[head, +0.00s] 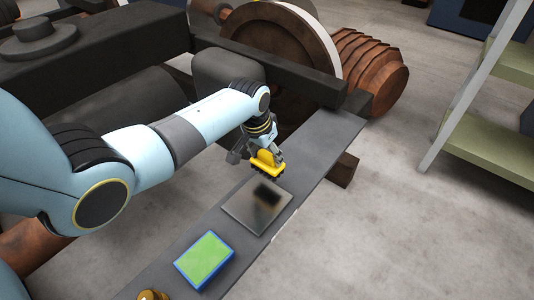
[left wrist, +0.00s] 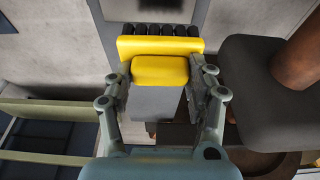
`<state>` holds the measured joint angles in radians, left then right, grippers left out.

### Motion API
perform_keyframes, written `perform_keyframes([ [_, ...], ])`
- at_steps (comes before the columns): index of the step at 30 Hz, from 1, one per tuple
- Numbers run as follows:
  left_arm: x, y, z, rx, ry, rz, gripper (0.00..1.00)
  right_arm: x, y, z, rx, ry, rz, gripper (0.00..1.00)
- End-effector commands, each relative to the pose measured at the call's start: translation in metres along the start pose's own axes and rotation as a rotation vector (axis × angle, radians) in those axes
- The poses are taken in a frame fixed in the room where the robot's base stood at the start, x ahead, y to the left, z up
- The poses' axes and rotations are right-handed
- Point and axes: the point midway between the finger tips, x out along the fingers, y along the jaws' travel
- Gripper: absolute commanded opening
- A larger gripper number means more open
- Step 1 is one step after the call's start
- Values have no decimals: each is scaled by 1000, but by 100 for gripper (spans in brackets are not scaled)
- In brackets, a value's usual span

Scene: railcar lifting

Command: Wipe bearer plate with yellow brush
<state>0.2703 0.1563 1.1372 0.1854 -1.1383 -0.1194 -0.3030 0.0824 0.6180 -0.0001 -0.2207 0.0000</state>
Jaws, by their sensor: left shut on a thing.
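The yellow brush (head: 266,163) has a yellow body and a row of dark bristles. My left gripper (head: 257,152) is shut on it. In the left wrist view the brush (left wrist: 160,68) sits between the two fingers of the left gripper (left wrist: 161,85), bristles at the far side. The bearer plate (head: 246,223) is a square, shiny grey metal plate with a dark patch near its upper part. It lies flat on the long grey beam. The brush is just beyond the plate's far edge; whether it touches anything is unclear. My right gripper is not in view.
A green pad with a blue border (head: 205,260) lies on the grey beam (head: 318,148), nearer than the plate. Brass-coloured pieces (head: 152,295) show at the bottom edge. Dark bogie parts and a wheel (head: 285,45) stand behind. A shelf (head: 488,135) is at right, with open floor between.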

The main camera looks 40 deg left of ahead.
Motion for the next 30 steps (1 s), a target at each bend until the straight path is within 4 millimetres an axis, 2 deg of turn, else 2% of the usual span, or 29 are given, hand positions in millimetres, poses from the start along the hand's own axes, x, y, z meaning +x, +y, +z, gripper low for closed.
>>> perform_keyframes([
  [3, -14, -1, -5, -1, 2, -1, 9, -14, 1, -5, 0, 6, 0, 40],
  [9, -21, -1, -8, -1, 2, -1, 9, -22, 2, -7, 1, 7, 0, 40],
  [26, -21, -1, -8, -2, 2, -1, 9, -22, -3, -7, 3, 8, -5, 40],
  [30, -22, 5, -10, 15, 4, 6, 9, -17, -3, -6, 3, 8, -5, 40],
])
